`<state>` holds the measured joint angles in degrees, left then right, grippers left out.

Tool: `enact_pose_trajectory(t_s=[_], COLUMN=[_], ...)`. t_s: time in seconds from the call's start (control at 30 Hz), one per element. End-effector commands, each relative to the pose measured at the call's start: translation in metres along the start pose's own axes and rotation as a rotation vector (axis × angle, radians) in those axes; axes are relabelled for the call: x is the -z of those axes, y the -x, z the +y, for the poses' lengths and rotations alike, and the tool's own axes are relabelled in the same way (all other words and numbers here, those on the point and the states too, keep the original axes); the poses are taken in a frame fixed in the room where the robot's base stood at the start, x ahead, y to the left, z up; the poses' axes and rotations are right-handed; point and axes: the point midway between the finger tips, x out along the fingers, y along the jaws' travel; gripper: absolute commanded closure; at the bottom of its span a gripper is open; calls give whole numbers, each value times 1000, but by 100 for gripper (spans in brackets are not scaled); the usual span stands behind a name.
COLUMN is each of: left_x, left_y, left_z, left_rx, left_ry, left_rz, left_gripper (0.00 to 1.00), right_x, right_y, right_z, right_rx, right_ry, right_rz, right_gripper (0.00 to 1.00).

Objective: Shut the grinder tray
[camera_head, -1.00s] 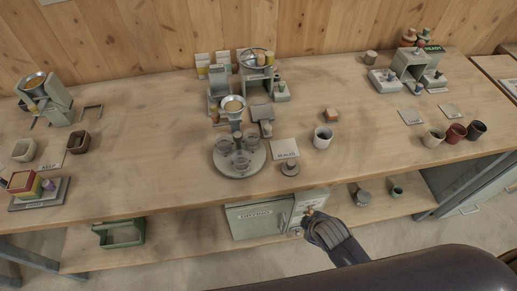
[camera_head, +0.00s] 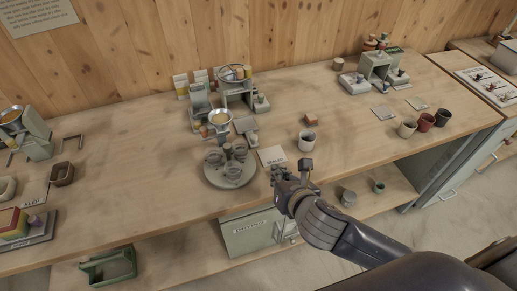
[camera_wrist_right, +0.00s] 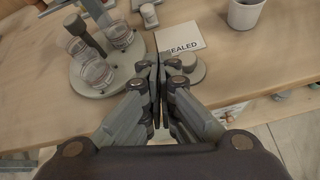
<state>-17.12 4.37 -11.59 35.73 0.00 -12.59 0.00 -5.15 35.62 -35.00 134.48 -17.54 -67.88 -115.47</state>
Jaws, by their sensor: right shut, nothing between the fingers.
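No part is clearly marked as the grinder tray. Another grey machine with a bowl (camera_head: 22,130) stands at the far left; I cannot tell which is the grinder. My right gripper (camera_head: 281,172) is shut and empty at the table's front edge, by the SEALED card (camera_head: 272,156). In the right wrist view its fingers (camera_wrist_right: 158,72) meet beside a round grey knobbed piece (camera_wrist_right: 187,68). My left gripper is not in view.
A round turntable with glass jars (camera_head: 229,170) is left of my right gripper. A pale cup (camera_head: 307,140) and a small orange block (camera_head: 311,119) stand behind it. Several cups (camera_head: 425,121) are at the right. A cabinet (camera_head: 250,232) is below the table.

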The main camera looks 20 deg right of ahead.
Motion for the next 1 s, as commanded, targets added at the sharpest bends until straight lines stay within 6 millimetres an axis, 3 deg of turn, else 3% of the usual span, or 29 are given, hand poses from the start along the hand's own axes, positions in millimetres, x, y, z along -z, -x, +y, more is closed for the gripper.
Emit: enact_pose_trajectory(t_s=[0.13, 0.37, 0.87, 1.0], left_x=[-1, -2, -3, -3], left_y=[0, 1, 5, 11], left_z=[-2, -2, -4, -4], left_rx=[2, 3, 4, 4], left_ry=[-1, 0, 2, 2], left_rz=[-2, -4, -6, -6], left_gripper=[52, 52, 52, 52], right_x=[-10, -12, -16, -28], right_y=[-1, -13, -99, -117], right_z=[4, 5, 7, 10], right_rx=[-16, -18, -18, -18], right_ry=[186, 231, 226, 226], right_rz=[-37, -45, -44, -45], right_gripper=[100, 100, 100, 100])
